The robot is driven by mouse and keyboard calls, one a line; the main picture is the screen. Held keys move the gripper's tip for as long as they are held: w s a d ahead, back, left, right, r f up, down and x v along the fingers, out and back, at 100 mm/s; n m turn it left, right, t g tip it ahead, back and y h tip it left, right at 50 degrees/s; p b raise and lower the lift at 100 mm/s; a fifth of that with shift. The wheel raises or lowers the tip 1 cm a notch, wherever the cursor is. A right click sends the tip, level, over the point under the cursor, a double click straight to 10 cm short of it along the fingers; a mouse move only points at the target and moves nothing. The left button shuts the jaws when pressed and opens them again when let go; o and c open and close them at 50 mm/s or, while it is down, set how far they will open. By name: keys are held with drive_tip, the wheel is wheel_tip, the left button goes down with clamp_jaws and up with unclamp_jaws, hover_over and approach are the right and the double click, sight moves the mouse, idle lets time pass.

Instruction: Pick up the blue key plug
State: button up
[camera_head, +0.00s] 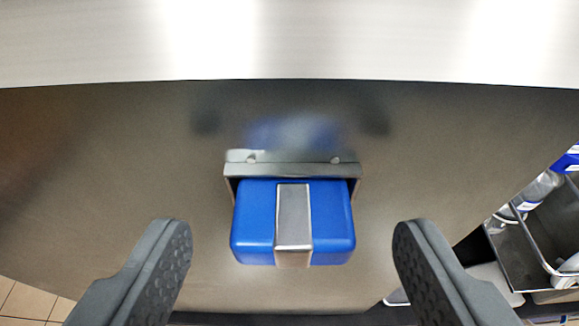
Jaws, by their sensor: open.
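The blue key plug (255,222) is a blue block with a grey metal strip down its middle. It sits against a grey metal bracket (290,167) on a brownish-grey metal surface, near the middle of the view. My gripper (292,245) is open, with one dark grey finger to the left of the plug and one to the right. There is a clear gap between each finger and the plug, and neither touches it. The back of the plug is hidden by the bracket.
A bright brushed-metal surface (350,40) spans the top. A tray (520,255) holding clear bottles (540,188) stands at the right edge. Tiled floor (25,300) shows at the lower left. The surface around the plug is bare.

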drive_tip(key=shift+w+f, duration=0.15)
drive_tip(key=shift+w, duration=0.35)
drive_tip(key=shift+c, duration=0.4)
drive_tip(key=c, duration=1.2)
drive_tip(key=shift+s, duration=0.15)
